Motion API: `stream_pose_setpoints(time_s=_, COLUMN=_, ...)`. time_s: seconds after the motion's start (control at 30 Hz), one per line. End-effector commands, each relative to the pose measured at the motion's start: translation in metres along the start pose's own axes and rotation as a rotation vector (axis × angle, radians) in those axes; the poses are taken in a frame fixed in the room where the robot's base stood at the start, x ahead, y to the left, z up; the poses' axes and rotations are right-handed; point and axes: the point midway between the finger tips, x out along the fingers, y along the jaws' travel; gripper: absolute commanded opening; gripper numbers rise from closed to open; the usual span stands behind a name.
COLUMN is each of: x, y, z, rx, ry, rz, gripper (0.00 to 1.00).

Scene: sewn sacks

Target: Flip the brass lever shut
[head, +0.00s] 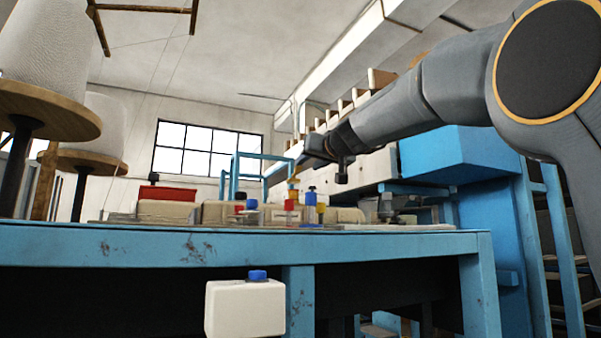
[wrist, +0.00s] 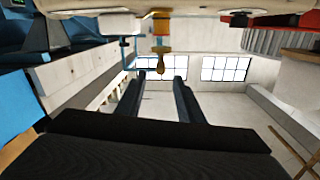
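The brass lever (wrist: 161,50) shows in the wrist view at the top middle, hanging in this upside-down picture from the bench-top things. Its crosswise part lies just past the gap between my fingertips. In the head view a small yellow-brass piece (head: 293,178) stands above the bench by the gripper's tip, and seems to be the same lever. My gripper (wrist: 160,84) has its two dark fingers apart with nothing between them; I cannot tell whether they touch the lever. It also shows in the head view (head: 300,163), above the bench, pointing left.
The blue bench (head: 150,246) carries several pale sacks or blocks (head: 168,211), red and blue capped pieces and a red box (head: 167,193). A white container with a blue cap (head: 245,306) is in front of the bench. Large thread cones (head: 55,45) stand left.

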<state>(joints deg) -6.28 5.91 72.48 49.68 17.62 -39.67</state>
Motion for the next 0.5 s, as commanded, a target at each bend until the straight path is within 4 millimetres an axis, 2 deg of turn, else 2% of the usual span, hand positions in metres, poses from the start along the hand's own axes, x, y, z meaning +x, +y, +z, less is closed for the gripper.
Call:
stream_pose_setpoints(time_s=0.3, x=0.045, y=-0.002, z=-0.002, rx=0.001, ry=-0.002, rz=-0.001, gripper=0.34)
stream_pose_setpoints(time_s=0.5, x=0.063, y=-0.003, z=-0.002, rx=0.000, ry=-0.001, rz=-0.003, gripper=0.34)
